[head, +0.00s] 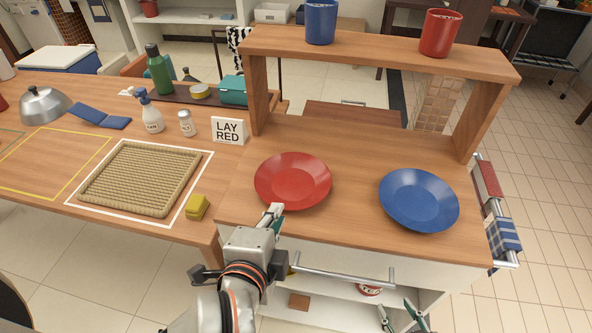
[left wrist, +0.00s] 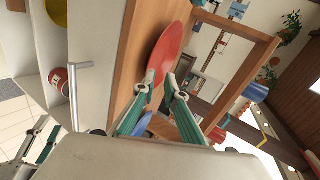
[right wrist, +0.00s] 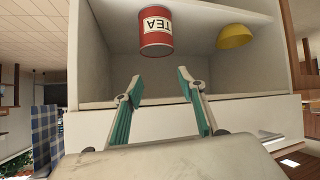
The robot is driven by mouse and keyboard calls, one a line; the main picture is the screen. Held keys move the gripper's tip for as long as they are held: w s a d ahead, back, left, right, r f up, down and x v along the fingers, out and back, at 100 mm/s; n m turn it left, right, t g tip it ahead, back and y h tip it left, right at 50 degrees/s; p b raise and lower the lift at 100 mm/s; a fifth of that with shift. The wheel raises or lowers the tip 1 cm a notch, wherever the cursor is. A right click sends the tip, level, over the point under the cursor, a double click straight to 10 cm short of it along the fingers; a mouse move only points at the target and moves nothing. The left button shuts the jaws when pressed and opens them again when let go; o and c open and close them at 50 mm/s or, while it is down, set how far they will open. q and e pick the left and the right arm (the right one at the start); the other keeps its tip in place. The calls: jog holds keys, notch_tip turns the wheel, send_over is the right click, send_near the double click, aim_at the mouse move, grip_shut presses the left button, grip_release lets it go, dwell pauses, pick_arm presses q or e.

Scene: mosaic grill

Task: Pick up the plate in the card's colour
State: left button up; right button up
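A white card (head: 229,131) reads "LAY RED". The red plate (head: 293,176) lies flat on the wooden cart top, and the blue plate (head: 419,199) lies to its right. My left gripper (head: 274,213) is at the near rim of the red plate. In the left wrist view the partly open fingers (left wrist: 160,80) have the red plate's rim (left wrist: 168,48) at their tips, with a gap between them; contact is unclear. My right gripper (right wrist: 158,78) is open and empty, low before the cart's shelf, with a red TEA tin (right wrist: 155,32) beyond it.
A raised shelf with a blue cup (head: 321,22) and a red cup (head: 440,33) stands behind the plates. A woven mat (head: 141,179) and a yellow sponge (head: 197,207) lie on the left counter. A metal rail (head: 330,275) runs along the cart's front.

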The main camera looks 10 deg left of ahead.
aim_at(293, 220)
pick_arm(q)
jog(key=w+d+f+b, duration=0.1)
jog(key=b, duration=0.1)
jog(key=f+b, duration=0.1)
jog(key=b, duration=0.1)
jog(key=shift+w+d+f+n+g+h, duration=0.25)
jog(key=shift+w+d+n+g+h, duration=0.05)
jog(key=shift+w+d+h, duration=0.1)
jog(key=shift+w+d+f+b, duration=0.1)
jog(key=shift+w+f+b, duration=0.35)
jog(key=shift+b, duration=0.7)
jog(key=shift+x, duration=1.2)
jog(key=shift+w+d+f, duration=0.1)
jog(key=shift+w, duration=0.35)
jog(key=c, duration=0.3)
grip_shut()
